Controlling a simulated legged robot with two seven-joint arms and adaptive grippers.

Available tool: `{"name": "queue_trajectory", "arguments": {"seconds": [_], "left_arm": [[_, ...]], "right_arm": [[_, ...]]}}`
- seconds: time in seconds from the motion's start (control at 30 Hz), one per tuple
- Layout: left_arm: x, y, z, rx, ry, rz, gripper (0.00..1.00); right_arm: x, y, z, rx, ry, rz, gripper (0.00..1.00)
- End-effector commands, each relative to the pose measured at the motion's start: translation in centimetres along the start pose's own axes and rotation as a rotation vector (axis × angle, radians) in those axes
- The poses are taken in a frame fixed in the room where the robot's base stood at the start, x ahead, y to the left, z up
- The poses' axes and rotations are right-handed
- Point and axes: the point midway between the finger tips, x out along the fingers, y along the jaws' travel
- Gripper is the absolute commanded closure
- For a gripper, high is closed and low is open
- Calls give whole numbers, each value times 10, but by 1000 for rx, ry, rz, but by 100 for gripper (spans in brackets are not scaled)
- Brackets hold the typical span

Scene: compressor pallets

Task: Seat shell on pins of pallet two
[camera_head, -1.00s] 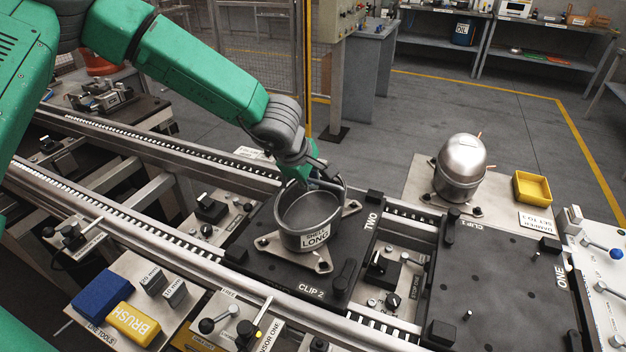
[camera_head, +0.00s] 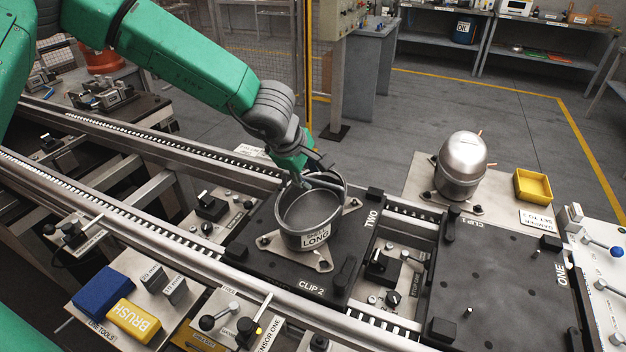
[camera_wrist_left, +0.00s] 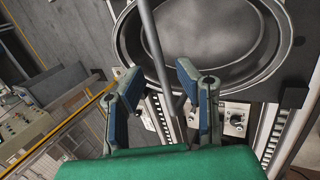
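The shell (camera_head: 308,224) is an open grey metal pot labelled "LONG", with a bail handle and a three-footed base. It stands upright on the black pallet two (camera_head: 283,277), near the "CLIP 2" mark. Whether its feet are on the pins cannot be made out. My left gripper (camera_head: 308,176) is at the far rim of the shell, by the handle. In the left wrist view its blue-padded fingers (camera_wrist_left: 163,72) are apart, with the grey handle rod (camera_wrist_left: 155,45) between them and a gap on both sides. The shell's inside (camera_wrist_left: 210,40) shows empty. My right gripper is not in view.
Pallet one (camera_head: 500,285) lies to the right on the same rails. A domed compressor (camera_head: 461,165) and a yellow tray (camera_head: 532,186) stand on a plate behind it. A tool plate with a blue block (camera_head: 103,290) and a yellow brush (camera_head: 133,319) is at the front left.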

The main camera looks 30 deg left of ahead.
Motion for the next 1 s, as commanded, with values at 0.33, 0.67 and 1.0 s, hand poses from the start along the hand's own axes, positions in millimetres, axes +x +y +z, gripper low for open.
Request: {"name": "queue_trajectory", "arguments": {"seconds": [0.33, 0.67, 1.0], "left_arm": [[-70, 3, 1, 0, -2, 6, 71], [-88, 2, 1, 1, -2, 3, 71], [-87, 2, 1, 1, -2, 3, 71]], "right_arm": [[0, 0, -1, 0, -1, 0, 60], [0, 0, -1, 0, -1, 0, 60], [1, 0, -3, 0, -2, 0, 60]]}}
